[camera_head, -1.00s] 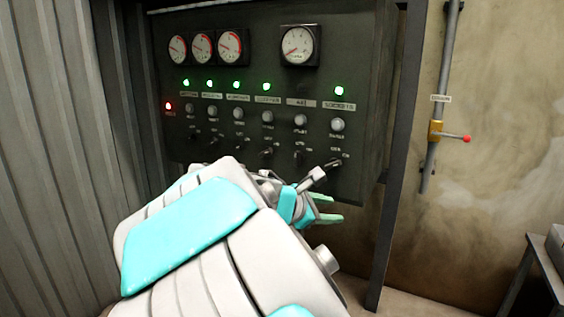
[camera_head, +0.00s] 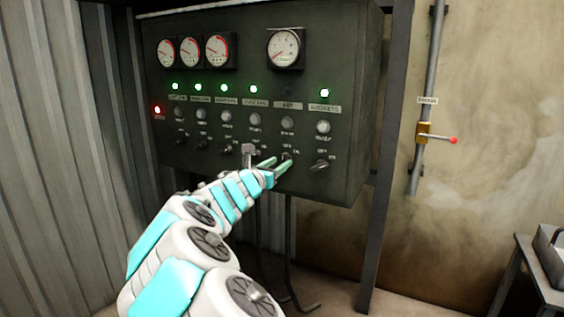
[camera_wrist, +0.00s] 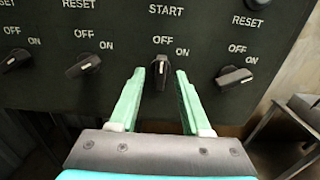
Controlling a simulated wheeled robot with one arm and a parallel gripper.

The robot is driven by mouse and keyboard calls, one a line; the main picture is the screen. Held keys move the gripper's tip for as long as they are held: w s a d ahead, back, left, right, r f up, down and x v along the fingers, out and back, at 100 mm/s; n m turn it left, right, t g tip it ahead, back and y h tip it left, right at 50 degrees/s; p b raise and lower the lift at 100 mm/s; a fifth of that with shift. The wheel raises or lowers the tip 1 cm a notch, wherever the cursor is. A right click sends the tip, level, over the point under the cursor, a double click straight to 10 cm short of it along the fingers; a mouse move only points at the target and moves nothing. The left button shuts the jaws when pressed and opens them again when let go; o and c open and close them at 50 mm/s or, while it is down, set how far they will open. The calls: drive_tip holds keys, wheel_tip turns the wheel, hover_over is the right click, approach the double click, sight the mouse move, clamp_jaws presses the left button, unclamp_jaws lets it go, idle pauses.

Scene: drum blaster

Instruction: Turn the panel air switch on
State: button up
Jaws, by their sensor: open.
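The panel (camera_head: 345,100) is a dark box on the wall with gauges, lamps, buttons and a row of rotary switches. The air switch (camera_wrist: 160,66) is a small dark knob below the START label, with OFF at its upper left and ON at its right. It points roughly upward. In the head view the lamp (camera_head: 288,90) above the AIR label is dark. My gripper (camera_head: 278,163) is at the lower panel, over the air switch. In the wrist view its green fingers (camera_wrist: 160,76) are open, one on each side of the knob, with gaps visible.
Neighbouring switches sit left (camera_wrist: 82,66) and right (camera_wrist: 235,77) of the fingers, both turned toward ON. Several other lamps are green and one lamp (camera_head: 157,110) at the left is red. A pipe with a red-handled valve (camera_head: 424,132) is on the right wall.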

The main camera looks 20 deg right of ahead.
drive_tip(key=shift+x, duration=1.1)
clamp_jaws()
